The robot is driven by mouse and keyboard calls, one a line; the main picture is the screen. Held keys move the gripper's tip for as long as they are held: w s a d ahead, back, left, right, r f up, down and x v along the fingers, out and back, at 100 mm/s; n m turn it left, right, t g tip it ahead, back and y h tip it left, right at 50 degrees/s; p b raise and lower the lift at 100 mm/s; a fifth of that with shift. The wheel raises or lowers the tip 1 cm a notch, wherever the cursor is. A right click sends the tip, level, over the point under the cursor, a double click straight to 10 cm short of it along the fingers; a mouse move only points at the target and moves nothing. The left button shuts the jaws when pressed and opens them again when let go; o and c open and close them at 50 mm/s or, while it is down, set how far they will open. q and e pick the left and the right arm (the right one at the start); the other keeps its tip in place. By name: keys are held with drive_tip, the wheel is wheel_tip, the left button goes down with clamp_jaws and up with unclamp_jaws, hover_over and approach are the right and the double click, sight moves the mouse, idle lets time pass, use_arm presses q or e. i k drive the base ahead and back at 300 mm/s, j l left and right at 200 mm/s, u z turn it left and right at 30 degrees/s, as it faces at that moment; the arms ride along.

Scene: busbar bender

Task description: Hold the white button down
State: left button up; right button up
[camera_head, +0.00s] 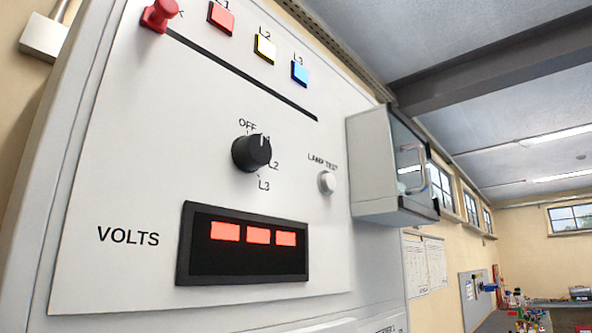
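The white button (327,182) is a small round knob on the grey panel, just below the label "LAMP TEST". It stands right of the black rotary knob and above the right end of the display. Nothing touches it. Neither of my grippers shows in the head view.
The panel (120,180) also carries a black rotary knob (251,152), a red knob (159,14), red, yellow and blue lamps, and a lit red VOLTS display (243,246). A grey box with a handled glass door (392,165) juts out just right of the button.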

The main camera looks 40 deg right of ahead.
sight(328, 183)
drive_tip(key=z, duration=1.1)
